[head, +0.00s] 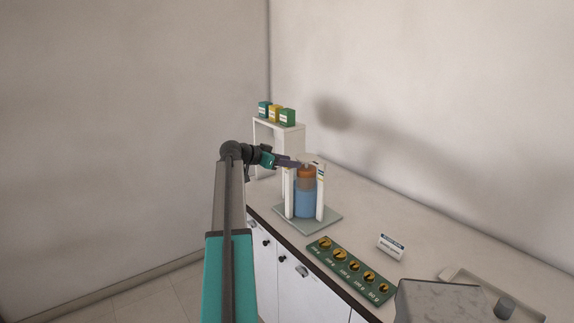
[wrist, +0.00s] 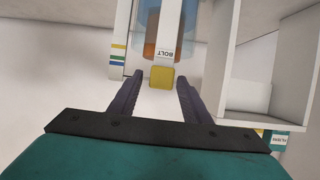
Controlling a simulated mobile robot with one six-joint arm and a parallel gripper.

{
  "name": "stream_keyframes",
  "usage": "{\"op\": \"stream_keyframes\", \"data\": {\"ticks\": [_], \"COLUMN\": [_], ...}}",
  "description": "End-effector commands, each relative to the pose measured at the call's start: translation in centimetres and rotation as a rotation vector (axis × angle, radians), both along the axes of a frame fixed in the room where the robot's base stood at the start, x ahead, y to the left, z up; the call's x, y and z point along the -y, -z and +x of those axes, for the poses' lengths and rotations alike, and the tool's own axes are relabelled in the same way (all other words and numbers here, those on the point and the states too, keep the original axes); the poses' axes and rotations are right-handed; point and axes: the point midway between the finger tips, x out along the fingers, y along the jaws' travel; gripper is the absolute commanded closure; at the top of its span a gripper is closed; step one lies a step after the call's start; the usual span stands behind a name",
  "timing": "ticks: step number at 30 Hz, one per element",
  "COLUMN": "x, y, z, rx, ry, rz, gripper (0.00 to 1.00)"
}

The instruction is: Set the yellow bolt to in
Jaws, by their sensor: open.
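The yellow bolt (wrist: 161,77) shows in the wrist view as a small square-ended block at the end of a white strip marked BOLT. My gripper (wrist: 166,84) is open, with one dark finger on each side of the bolt and a gap visible to each. I cannot tell how deep the bolt lies between the fingers. In the head view my gripper (head: 289,162) is at the top of the stand, by its left post; the bolt is not discernible there. The stand holds a blue cylinder (head: 305,204) with an orange part (head: 306,175) above it.
A white shelf (head: 296,128) with several small boxes stands behind the stand. In front lie a green weight board (head: 330,261), a small sign (head: 391,247) and a tray (head: 533,313). A grey block (head: 440,302) is at the near right. The counter right of the stand is clear.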

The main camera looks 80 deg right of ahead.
Motion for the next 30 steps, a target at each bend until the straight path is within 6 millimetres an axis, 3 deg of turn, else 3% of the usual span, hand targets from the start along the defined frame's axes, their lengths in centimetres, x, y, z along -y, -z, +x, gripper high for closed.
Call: {"op": "stream_keyframes", "data": {"ticks": [11, 30], "x": [-1.7, -8.3], "y": [-0.7, -4.5], "z": [1.6, 7.6], "rx": [0.001, 0.001], "ry": [-0.003, -0.001], "rz": [-0.001, -0.002], "gripper": [0.56, 0.56]}}
